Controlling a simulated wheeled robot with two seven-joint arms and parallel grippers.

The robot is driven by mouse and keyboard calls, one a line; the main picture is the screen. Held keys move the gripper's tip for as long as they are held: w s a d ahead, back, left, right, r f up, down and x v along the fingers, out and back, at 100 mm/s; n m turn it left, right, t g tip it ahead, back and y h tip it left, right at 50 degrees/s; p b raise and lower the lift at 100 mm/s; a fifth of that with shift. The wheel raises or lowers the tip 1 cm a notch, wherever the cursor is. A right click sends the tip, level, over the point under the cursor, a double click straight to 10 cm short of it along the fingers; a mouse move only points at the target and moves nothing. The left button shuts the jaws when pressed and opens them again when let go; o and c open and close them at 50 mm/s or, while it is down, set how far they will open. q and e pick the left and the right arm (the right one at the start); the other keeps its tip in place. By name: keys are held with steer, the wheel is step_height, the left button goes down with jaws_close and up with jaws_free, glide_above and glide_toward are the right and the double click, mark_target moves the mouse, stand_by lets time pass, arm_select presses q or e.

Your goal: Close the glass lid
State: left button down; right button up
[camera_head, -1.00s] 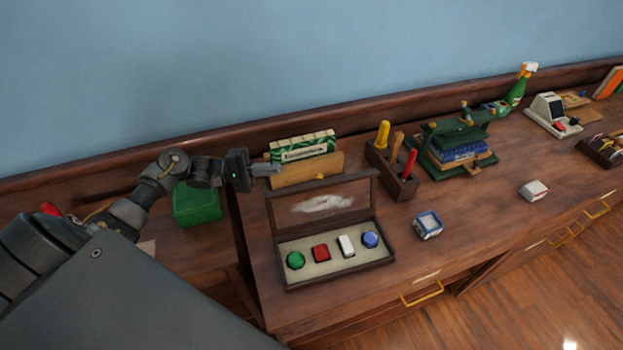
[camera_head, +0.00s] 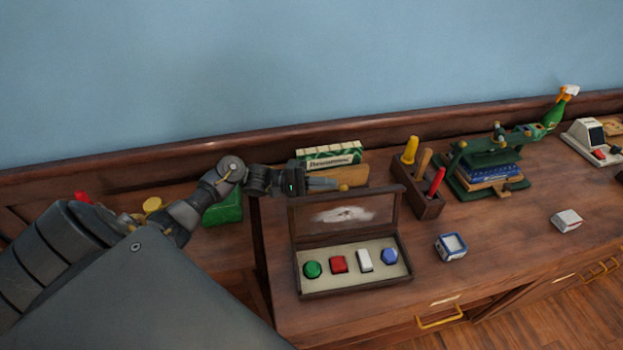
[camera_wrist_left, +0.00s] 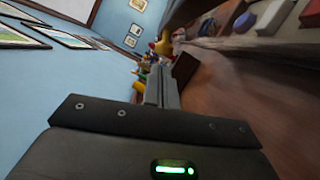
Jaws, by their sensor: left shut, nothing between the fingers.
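The glass lid (camera_head: 342,216) stands open and roughly upright at the back of a dark wooden display case (camera_head: 353,290) on the desk. The case holds a green, a red, a white and a blue piece on a pale lining. My left gripper (camera_head: 328,184) is shut and empty, just behind and above the lid's upper edge. I cannot tell if it touches the lid. In the left wrist view the closed fingers (camera_wrist_left: 158,88) point along the desk top. My right gripper is not in view.
A wooden tool holder (camera_head: 418,198) with colored handles stands right of the lid. A green press (camera_head: 485,165) with books is farther right. A small blue and white box (camera_head: 450,247) lies right of the case. The desk front is clear.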

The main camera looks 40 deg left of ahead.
arm_select(q)
steer(key=shift+x, duration=1)
